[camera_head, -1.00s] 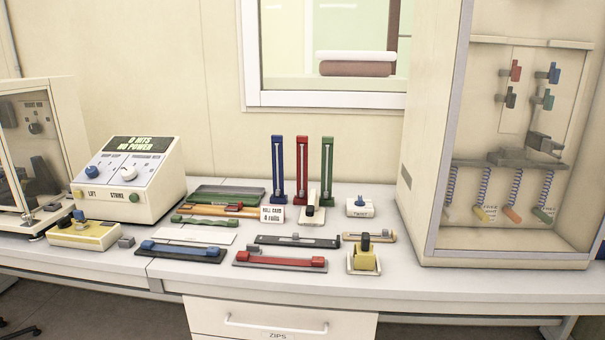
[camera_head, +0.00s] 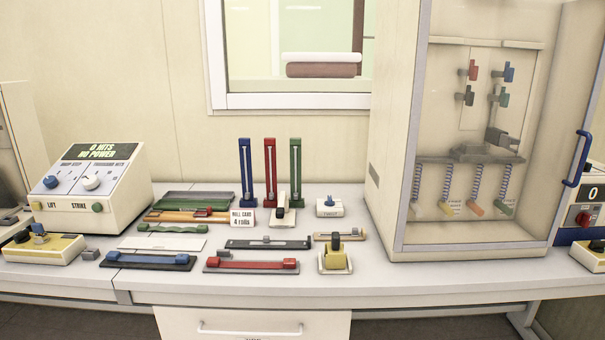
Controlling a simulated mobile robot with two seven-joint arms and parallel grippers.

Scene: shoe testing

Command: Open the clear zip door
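A tall cream cabinet (camera_head: 392,130) stands on the bench at the right, with a clear front door (camera_head: 530,200) in a grey frame. A blue upright handle (camera_head: 578,158) sits at the door's right edge. No label on the cabinet is readable as a zip label. Neither of my grippers is in view.
A cream control box (camera_head: 95,205) stands at the left. A unit showing 0 (camera_head: 588,208) stands right of the cabinet. The bench front (camera_head: 430,285) is clear.

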